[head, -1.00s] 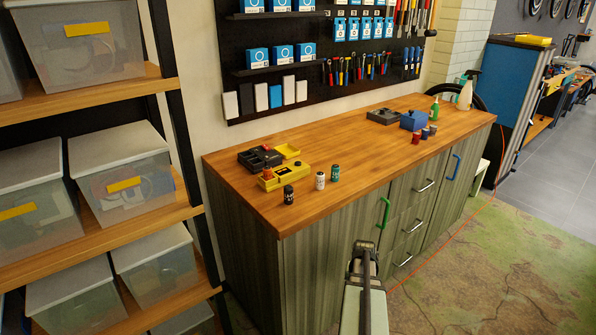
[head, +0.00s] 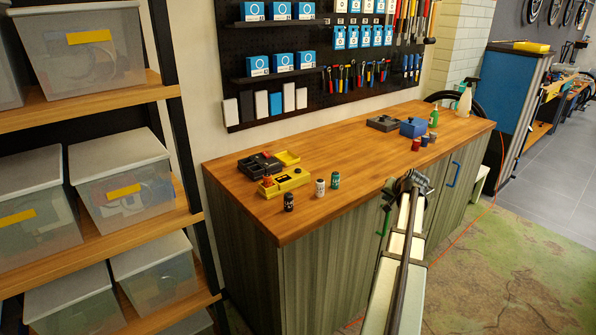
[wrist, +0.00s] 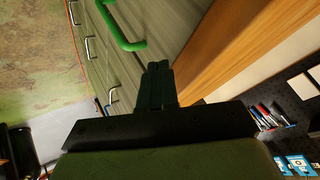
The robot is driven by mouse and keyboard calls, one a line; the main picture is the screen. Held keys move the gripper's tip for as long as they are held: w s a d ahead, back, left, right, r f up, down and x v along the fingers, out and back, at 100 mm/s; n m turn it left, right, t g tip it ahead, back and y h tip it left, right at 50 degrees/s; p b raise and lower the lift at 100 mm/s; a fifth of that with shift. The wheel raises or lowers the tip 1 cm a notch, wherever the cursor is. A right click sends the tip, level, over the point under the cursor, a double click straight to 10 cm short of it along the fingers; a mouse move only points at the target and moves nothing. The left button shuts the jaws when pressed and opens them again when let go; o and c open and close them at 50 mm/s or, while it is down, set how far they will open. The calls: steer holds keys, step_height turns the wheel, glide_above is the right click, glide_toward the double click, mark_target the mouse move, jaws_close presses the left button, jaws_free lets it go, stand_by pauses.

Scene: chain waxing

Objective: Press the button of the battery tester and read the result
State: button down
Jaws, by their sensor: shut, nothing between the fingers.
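The battery tester appears to be the yellow device (head: 284,182) with a dark patch on top, on the left part of the wooden counter. Its button and any reading are too small to make out. A black battery (head: 289,201), a white one (head: 320,187) and a green one (head: 335,180) stand upright in front of and right of it. My gripper (head: 418,180) is at the counter's front edge, well right of the tester and apart from it. In the wrist view my gripper (wrist: 158,72) has its fingers together, with nothing held, beside the cabinet front.
A dark open case (head: 258,165) and a yellow tray (head: 287,158) lie behind the tester. A dark box, a blue box (head: 413,128), small coloured cylinders and bottles stand at the counter's right. The counter's middle is clear. A green handle (wrist: 122,30) sticks out from the cabinet.

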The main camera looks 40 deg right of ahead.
step_height(320, 180, up, 5)
steer(key=w+d, duration=0.1)
steer(key=d, duration=0.1)
step_height(320, 180, up, 15)
steer(key=n+t+y, duration=0.1)
steer(key=n+y, duration=0.4)
glide_above(300, 171)
steer(key=shift+w+d+f, duration=0.1)
steer(key=shift+f, duration=0.05)
steer(key=shift+f, duration=0.1)
steer(key=shift+f, duration=4.35)
steer(key=shift+f, duration=0.85)
steer(key=shift+r, duration=0.85)
